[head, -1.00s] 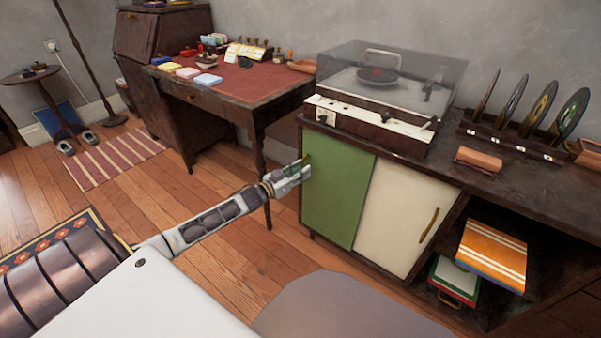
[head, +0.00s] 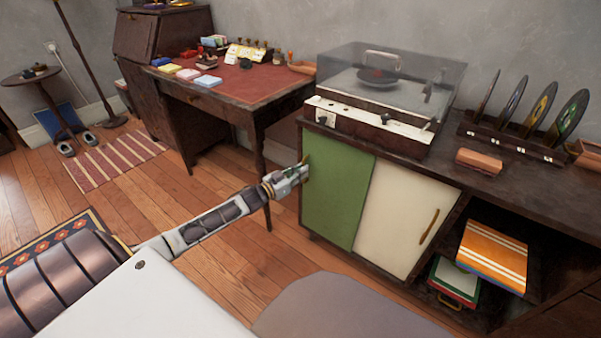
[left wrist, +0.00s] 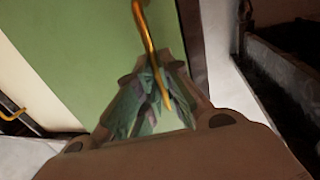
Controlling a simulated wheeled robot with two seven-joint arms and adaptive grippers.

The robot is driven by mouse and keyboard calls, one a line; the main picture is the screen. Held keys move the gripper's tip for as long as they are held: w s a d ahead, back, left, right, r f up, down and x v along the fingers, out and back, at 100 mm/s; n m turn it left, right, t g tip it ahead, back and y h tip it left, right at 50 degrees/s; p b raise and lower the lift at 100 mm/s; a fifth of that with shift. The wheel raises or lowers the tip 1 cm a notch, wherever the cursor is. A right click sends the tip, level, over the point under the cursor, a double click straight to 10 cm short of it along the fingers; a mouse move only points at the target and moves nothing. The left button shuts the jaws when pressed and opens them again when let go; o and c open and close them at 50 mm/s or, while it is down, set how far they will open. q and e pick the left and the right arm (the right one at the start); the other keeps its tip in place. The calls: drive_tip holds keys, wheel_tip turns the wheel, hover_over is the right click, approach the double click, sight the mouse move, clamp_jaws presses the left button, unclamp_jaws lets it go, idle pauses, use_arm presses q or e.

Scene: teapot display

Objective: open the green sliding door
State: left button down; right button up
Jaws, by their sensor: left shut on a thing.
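The green sliding door (head: 338,200) covers the left part of the low cabinet front, and it also shows in the left wrist view (left wrist: 85,45). The cream door (head: 402,219) stands beside it on the right, with a brass handle (head: 429,226). My left gripper (head: 303,172) is at the green door's left edge, near its top. In the left wrist view its fingers (left wrist: 158,90) are shut on the green door's curved brass handle (left wrist: 147,40). The handle is mostly hidden by the gripper in the head view. My right gripper is not in view.
A record player (head: 375,100) under a clear lid stands on the cabinet (head: 440,172). A record rack (head: 515,145) is to its right. An open shelf holds an orange striped box (head: 494,254). A desk (head: 245,100) stands left of the cabinet, with bare floor (head: 240,262) in front.

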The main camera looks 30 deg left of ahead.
use_arm(q)
drive_tip(key=shift+d, duration=0.25)
drive_tip(key=shift+s+d+r+p, duration=0.1)
drive_tip(key=shift+d+p, duration=0.65)
drive_tip(key=shift+d, duration=0.15)
drive_tip(key=d+p, duration=0.2)
drive_tip(key=d, duration=0.2)
drive_tip(key=shift+s+d, duration=0.15)
drive_tip(key=p, duration=0.5)
approach(353, 187)
drive_tip(key=x, duration=0.2)
drive_tip(key=a+x, duration=0.1)
drive_tip(key=x, duration=0.2)
drive_tip(key=shift+w, duration=0.25)
drive_tip(key=shift+s+d, duration=0.1)
drive_tip(key=shift+d, duration=0.65)
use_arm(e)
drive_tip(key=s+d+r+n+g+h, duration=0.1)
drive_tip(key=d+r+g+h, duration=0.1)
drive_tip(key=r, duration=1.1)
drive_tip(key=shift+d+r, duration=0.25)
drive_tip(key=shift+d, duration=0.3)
use_arm(q)
drive_tip(key=c, duration=1.6)
unclamp_jaws()
drive_tip(key=shift+o, duration=0.2)
drive_tip(key=shift+a, duration=0.1)
drive_tip(key=v, duration=1.2)
